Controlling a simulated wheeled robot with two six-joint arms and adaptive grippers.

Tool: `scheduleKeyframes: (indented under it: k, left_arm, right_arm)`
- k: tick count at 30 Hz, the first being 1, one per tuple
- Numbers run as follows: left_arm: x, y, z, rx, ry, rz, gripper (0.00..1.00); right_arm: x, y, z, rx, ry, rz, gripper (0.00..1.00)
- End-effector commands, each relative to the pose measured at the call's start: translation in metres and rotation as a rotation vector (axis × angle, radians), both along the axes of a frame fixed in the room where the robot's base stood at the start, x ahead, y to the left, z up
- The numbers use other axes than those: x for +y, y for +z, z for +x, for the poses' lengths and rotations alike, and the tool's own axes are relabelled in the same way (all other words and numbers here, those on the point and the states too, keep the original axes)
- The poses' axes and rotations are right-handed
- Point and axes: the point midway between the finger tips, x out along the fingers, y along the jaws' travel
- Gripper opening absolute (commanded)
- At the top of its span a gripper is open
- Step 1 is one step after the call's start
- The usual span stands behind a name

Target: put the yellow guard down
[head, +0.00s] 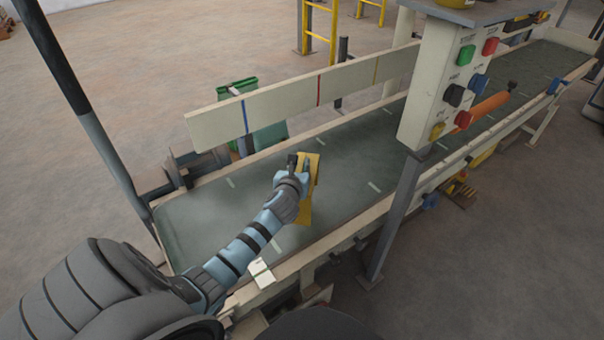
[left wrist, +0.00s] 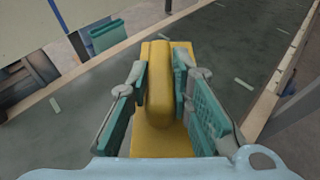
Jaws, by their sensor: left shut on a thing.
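The yellow guard (head: 307,205) is a yellow piece with a raised rounded grip, seen from above in the left wrist view (left wrist: 158,85). My left gripper (head: 302,163) is over the conveyor belt (head: 220,215). In the left wrist view its two green-padded fingers (left wrist: 160,92) are on both sides of the guard's raised grip, shut on it. The guard is above the green belt surface; I cannot tell whether it touches the belt. The gripper and wrist hide part of the guard in the head view. My right gripper is not in view.
A control box (head: 450,85) with several coloured buttons stands over the belt to the right. A cream side board (head: 300,95) with blue, red and yellow marks runs along the far side. A green bin (head: 268,135) stands behind it. Belt to the left is bare.

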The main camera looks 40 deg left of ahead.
Motion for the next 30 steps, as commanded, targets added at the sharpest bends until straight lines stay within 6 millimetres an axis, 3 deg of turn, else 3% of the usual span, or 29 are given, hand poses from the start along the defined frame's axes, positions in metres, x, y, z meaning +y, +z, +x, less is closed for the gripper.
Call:
scheduleKeyframes:
  k: [1, 5, 10, 19, 20, 23, 30]
  left_arm:
    - [0.000, -0.016, 0.000, 0.000, 0.000, 0.001, 0.00]
    - [0.000, -0.029, 0.001, -0.002, 0.000, 0.001, 0.00]
    - [0.000, -0.063, 0.000, -0.001, 0.001, 0.001, 0.00]
    - [0.000, -0.065, 0.001, -0.002, 0.000, 0.000, 0.00]
    - [0.000, -0.065, 0.000, -0.001, 0.000, 0.000, 0.23]
    - [0.000, -0.065, 0.000, -0.001, 0.000, 0.000, 0.39]
    - [0.000, -0.064, 0.000, -0.001, 0.000, 0.000, 0.40]
  right_arm:
    - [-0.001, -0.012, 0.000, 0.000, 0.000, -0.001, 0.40]
    - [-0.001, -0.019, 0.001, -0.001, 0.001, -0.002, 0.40]
    - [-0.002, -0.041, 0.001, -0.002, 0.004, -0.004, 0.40]
    - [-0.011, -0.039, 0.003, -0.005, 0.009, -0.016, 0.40]
    - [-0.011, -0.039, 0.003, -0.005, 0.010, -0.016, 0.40]
    - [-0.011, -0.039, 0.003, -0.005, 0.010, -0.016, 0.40]
    - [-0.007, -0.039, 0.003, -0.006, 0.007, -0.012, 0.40]
